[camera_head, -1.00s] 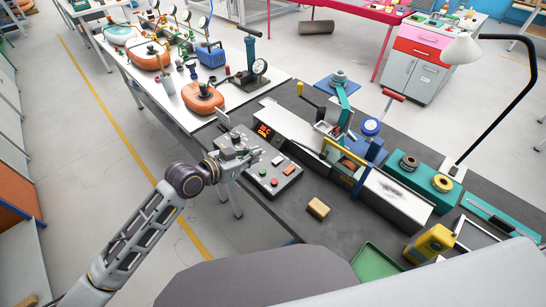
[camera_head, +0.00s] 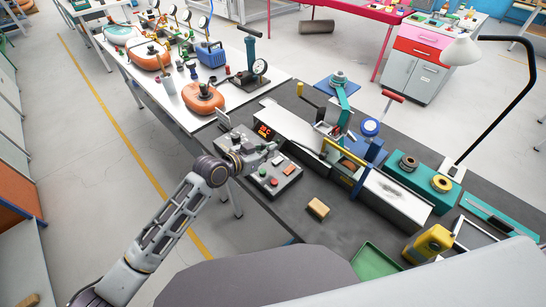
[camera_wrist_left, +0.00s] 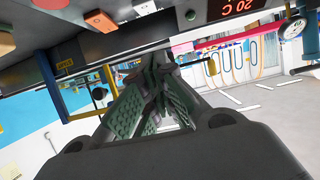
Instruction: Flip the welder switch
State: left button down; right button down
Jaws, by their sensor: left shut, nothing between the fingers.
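The welder (camera_head: 288,127) is a long pale machine on the dark bench, with a red lit display (camera_head: 264,131) at its left end. The display also shows in the left wrist view (camera_wrist_left: 238,6). A grey control box (camera_head: 283,182) with green and red-orange buttons and small knobs lies in front of it. An orange button (camera_wrist_left: 100,20) shows at the top of the left wrist view. My left gripper (camera_head: 272,150) is over the box's far part, its fingers shut and empty; they also show in the wrist view (camera_wrist_left: 153,78). The gripper hides part of the box, and I cannot tell which control is the switch.
A tan block (camera_head: 318,208) lies on the bench right of the box. A green tray (camera_head: 374,262) and a yellow tool (camera_head: 430,243) are at the near right. A white table (camera_head: 190,118) with orange inflatables stands behind. Dark bench around the block is bare.

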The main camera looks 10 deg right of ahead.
aim_at(274, 163)
pick_arm(q)
jog(key=shift+x, duration=1.25)
jog(key=shift+d+f, duration=0.2)
jog(key=shift+f, duration=0.1)
jog(key=shift+s+a+f, duration=0.1)
jog(key=shift+a+f, duration=0.05)
jog(key=shift+f, duration=0.75)
jog(key=shift+a+f, duration=0.1)
jog(key=shift+f, duration=0.8)
pick_arm(e)
jog(key=shift+s+a+r, duration=0.1)
jog(key=shift+a+r, duration=0.1)
jog(key=shift+a, duration=0.15)
jog(key=shift+d+f, duration=0.1)
jog(key=shift+d, duration=0.05)
